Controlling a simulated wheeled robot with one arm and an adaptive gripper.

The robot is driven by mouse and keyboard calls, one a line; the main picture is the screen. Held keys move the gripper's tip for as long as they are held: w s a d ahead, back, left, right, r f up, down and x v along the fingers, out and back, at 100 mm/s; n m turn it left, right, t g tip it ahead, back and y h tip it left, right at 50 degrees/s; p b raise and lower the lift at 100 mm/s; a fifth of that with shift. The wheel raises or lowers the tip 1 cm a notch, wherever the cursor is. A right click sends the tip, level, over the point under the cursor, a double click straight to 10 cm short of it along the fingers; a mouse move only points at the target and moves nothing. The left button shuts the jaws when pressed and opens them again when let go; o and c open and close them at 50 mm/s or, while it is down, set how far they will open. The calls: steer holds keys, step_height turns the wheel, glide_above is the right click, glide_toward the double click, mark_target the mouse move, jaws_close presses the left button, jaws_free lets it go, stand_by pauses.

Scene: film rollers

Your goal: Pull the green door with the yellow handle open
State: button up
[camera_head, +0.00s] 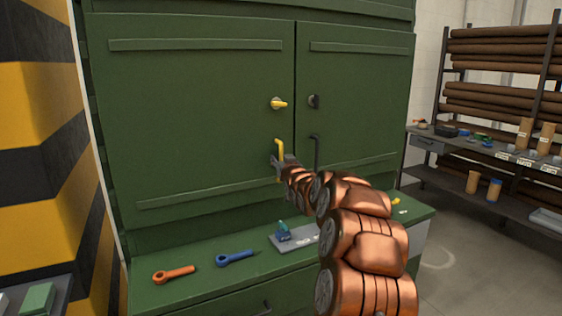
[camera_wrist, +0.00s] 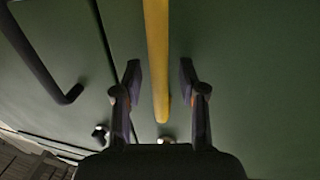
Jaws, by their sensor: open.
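The green door (camera_head: 195,110) is the left one of two on a green cabinet and looks shut. Its yellow handle (camera_head: 279,147) is a vertical bar near the door's right edge, with a yellow knob (camera_head: 279,103) above it. My gripper (camera_head: 279,163) is at the lower part of the handle in the head view and partly hides it. In the wrist view, the yellow handle (camera_wrist: 156,60) runs between the two open fingers of my gripper (camera_wrist: 160,85), with a gap on each side. How deep the bar sits between the fingers is hard to tell.
The right green door (camera_head: 355,100) has a black handle (camera_head: 316,150), close beside my gripper. On the ledge below lie an orange wrench (camera_head: 174,274), a blue tool (camera_head: 236,258) and a grey tray (camera_head: 290,239). A striped yellow-black pillar (camera_head: 40,150) stands at left, a rack (camera_head: 500,110) at right.

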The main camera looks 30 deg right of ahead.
steer(key=shift+c, duration=0.2)
jaws_close()
stand_by(0.4)
